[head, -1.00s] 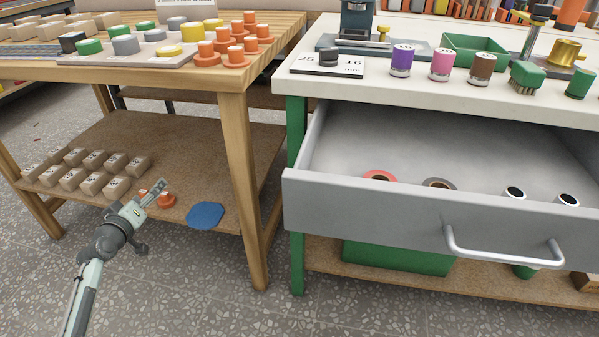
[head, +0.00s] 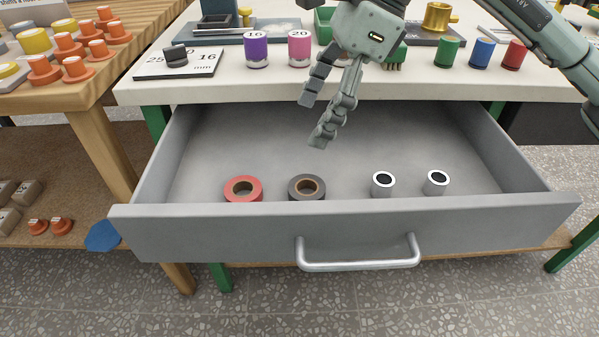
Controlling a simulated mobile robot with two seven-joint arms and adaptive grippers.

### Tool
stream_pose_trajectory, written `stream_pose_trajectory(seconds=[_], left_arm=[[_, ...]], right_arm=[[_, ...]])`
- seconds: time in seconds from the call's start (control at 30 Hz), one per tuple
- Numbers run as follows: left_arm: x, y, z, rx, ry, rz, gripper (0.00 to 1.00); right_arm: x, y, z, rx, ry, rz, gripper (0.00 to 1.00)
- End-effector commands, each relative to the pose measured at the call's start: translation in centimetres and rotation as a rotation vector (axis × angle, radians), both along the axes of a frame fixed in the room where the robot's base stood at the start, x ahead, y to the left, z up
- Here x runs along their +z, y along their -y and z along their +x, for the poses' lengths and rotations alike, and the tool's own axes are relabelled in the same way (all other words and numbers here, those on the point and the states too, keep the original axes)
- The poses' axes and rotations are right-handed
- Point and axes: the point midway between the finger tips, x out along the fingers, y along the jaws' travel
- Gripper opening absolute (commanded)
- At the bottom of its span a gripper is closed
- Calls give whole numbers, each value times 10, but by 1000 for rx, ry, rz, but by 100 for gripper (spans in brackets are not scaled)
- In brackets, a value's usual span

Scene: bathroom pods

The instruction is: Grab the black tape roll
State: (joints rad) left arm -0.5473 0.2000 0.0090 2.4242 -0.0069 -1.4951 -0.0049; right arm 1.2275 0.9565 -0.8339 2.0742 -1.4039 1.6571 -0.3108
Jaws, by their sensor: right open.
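The black tape roll (head: 293,188) lies flat in the open grey drawer (head: 230,232), near its front wall. It is dark grey with a brown core. A red tape roll (head: 231,190) lies to its left. My right gripper (head: 314,122) comes in from the upper right. It is open and empty, with its fingers pointing down over the back of the drawer, above and apart from the black roll. My left gripper is out of view.
Two white cylinders with dark openings, one (head: 383,187) and another (head: 435,184), stand right of the rolls. The drawer handle (head: 358,264) sticks out in front. The white countertop (head: 190,91) above holds stamps and colored cylinders. A wooden table (head: 90,97) stands left.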

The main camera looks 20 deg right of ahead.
Motion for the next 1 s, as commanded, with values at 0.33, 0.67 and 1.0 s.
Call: stream_pose_trajectory(seconds=[0.33, 0.67, 1.0], left_arm=[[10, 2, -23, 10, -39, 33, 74], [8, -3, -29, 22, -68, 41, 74], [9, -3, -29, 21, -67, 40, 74]], right_arm=[[-53, 2, -25, 90, -36, -150, 75], [-94, -15, -31, 88, -37, -146, 75], [-106, -19, -29, 88, -33, -145, 75]])
